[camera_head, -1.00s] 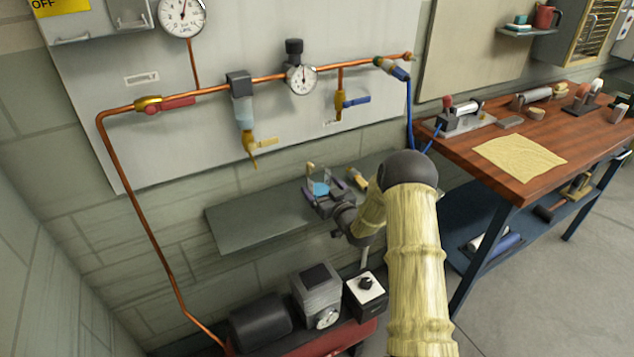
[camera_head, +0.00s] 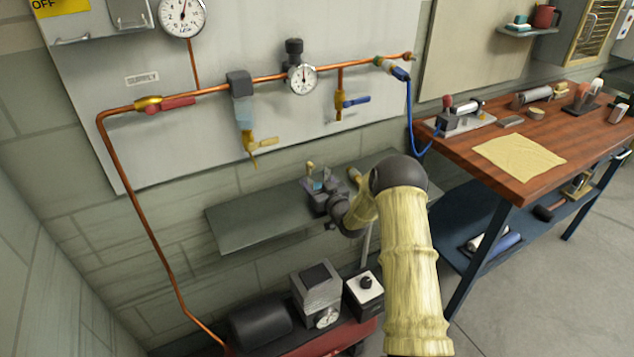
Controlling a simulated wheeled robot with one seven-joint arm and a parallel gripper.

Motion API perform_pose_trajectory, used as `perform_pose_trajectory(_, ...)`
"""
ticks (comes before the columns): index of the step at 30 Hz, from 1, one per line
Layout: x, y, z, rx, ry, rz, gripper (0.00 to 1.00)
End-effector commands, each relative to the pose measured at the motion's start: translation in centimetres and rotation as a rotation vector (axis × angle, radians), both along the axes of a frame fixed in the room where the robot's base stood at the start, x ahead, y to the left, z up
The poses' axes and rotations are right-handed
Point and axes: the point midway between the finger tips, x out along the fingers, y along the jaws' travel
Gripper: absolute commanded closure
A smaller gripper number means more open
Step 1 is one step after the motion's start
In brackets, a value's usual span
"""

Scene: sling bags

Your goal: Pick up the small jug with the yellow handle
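A small clear vessel with a bluish tint (camera_head: 317,185) is on the grey wall shelf (camera_head: 250,225), with a small yellow piece (camera_head: 310,167) at its upper left; this looks like the jug with the yellow handle. My gripper (camera_head: 318,182) is at it, low over the shelf. The gripper's dark body covers much of the jug. The fingers seem to be at either side of it, but I cannot tell whether they touch it or are closed.
A copper pipe with gauges (camera_head: 302,79) and a yellow valve (camera_head: 252,147) is above the shelf. A wooden workbench (camera_head: 480,150) with a yellow cloth (camera_head: 518,157) stands at right. A red compressor (camera_head: 315,343) is below. The shelf's left part is clear.

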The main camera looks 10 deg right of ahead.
Motion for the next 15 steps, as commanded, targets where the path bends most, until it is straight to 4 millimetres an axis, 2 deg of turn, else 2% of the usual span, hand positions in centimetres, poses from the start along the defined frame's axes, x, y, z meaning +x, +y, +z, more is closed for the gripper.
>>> perform_pose_trajectory(1, 0.00, 0.01, 0.00, 0.000, 0.000, 0.000, 0.48)
perform_pose_trajectory(3, 0.00, 0.01, 0.00, 0.000, 0.000, 0.000, 0.62)
perform_pose_trajectory(15, 0.01, 0.01, 0.65, 0.001, -0.002, 0.000, 0.63)
